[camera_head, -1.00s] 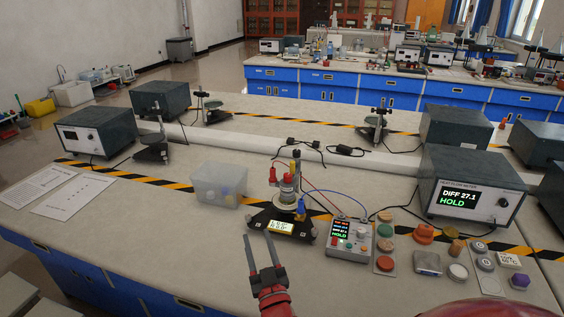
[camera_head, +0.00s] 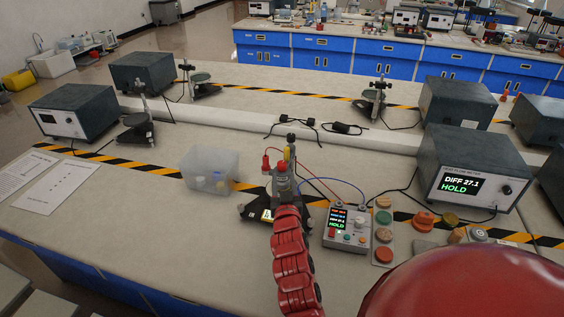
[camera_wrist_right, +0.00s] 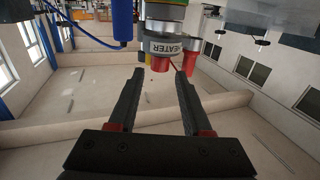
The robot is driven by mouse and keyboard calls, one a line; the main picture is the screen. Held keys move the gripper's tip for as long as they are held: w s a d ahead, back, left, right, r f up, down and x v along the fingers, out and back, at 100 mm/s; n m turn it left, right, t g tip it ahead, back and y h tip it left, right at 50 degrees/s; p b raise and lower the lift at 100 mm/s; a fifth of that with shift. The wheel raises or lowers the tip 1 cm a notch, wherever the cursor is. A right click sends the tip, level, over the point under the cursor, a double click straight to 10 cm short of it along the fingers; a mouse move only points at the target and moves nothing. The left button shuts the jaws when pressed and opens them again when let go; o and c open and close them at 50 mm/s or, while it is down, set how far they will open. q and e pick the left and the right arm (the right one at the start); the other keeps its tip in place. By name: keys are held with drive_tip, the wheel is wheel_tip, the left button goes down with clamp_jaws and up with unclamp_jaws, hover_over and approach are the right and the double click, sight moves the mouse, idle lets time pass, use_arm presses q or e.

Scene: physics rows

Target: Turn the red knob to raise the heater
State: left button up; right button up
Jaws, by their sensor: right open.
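The heater (camera_wrist_right: 172,45), a grey cylinder with a HEATER label, shows at the top of the right wrist view. A red knob (camera_wrist_right: 160,64) sits on its end. My right gripper (camera_wrist_right: 160,76) is open, with its two dark fingers pointing at the heater and the knob close to the gap between the tips. I cannot tell whether they touch. In the head view the heater (camera_head: 281,186) stands on a dark base, with a red top; my red right arm covers the base's front, and its fingers are hidden. My left gripper is not in view.
A control box (camera_head: 346,230) with a small screen stands right of the heater, joined by red and blue wires. A clear plastic bin (camera_head: 208,174) is to the left. A meter (camera_head: 470,182) reads DIFF 27.1 HOLD. Coloured discs lie right of the box.

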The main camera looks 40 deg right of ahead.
sight(282, 169)
drive_tip(key=p+x, duration=0.1)
drive_tip(key=x, duration=0.5)
drive_tip(key=shift+w+d, duration=0.1)
drive_tip(key=shift+w, duration=0.05)
drive_tip(key=shift+w+d, duration=0.15)
drive_tip(key=shift+w, duration=0.15)
